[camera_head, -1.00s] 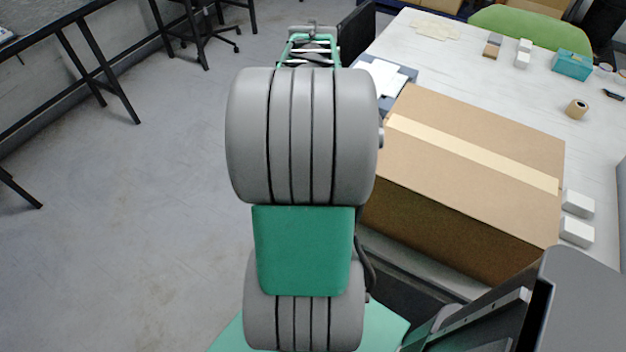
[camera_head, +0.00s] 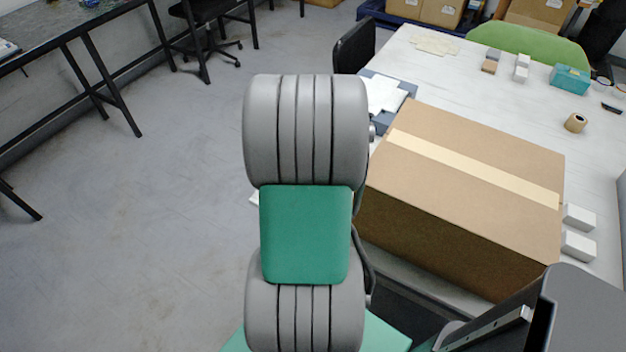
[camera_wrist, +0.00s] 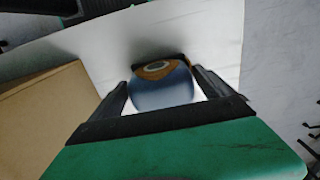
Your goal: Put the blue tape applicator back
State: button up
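The blue tape applicator (camera_wrist: 163,92), a rounded blue body with an orange and pale ring on top, shows in the wrist view between the two fingers of my gripper (camera_wrist: 162,82). The fingers lie against both its sides, and my gripper looks shut on it. A dark part shows behind the applicator, over a white surface (camera_wrist: 100,45). Whether it touches that surface is not clear. In the head view my arm hides the gripper and the applicator.
A large closed carton (camera_head: 470,180) stands on the white table (camera_head: 455,75), right of my arm; a carton side also shows in the wrist view (camera_wrist: 45,120). Papers (camera_head: 385,93), small white boxes (camera_head: 578,244), a teal box (camera_head: 570,79) and a tape roll (camera_head: 575,122) lie around it.

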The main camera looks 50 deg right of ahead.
jog(key=shift+o, duration=0.7)
jog(key=shift+r, duration=0.1)
jog(key=shift+d+r, duration=0.1)
jog(key=shift+r, duration=0.25)
notch_tip(320, 180, up, 11)
jog(key=w+a+r+n+t, duration=0.1)
jog(key=w+a+n, duration=0.35)
jog(key=a, duration=0.45)
jog(key=w+a+n, duration=0.4)
jog(key=a+n, duration=0.1)
jog(key=a, duration=0.4)
jog(key=s+a+f+n+t, duration=0.1)
jog(key=a+n+t, duration=0.1)
jog(key=a+n, duration=0.5)
jog(key=a, duration=0.6)
jog(key=shift+s+a+n, duration=0.35)
jog(key=shift+s+a, duration=0.05)
jog(key=shift+r+p, duration=1.05)
jog(key=shift+r, duration=0.05)
jog(key=shift+w, duration=0.1)
